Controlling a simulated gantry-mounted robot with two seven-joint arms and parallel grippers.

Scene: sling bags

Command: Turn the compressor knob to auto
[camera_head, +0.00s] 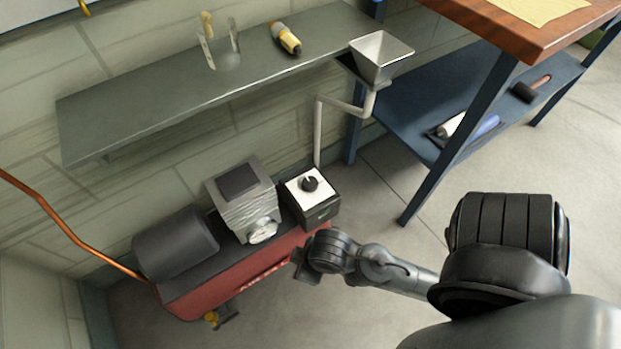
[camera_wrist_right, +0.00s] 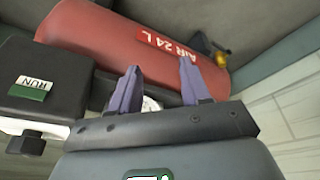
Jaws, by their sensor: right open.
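The compressor (camera_head: 250,268) is a red tank with a dark motor and grey finned block on top, standing by the wall. At its right end a black box (camera_head: 318,212) has a white top plate with a black round knob (camera_head: 310,184). The knob's pointer setting is too small to read.
A grey shelf (camera_head: 180,95) on the wall overhangs the compressor. A metal funnel (camera_head: 380,58) on a bent pipe rises behind the box. A workbench (camera_head: 530,30) with a blue lower shelf stands at right. The floor (camera_head: 375,215) between is clear.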

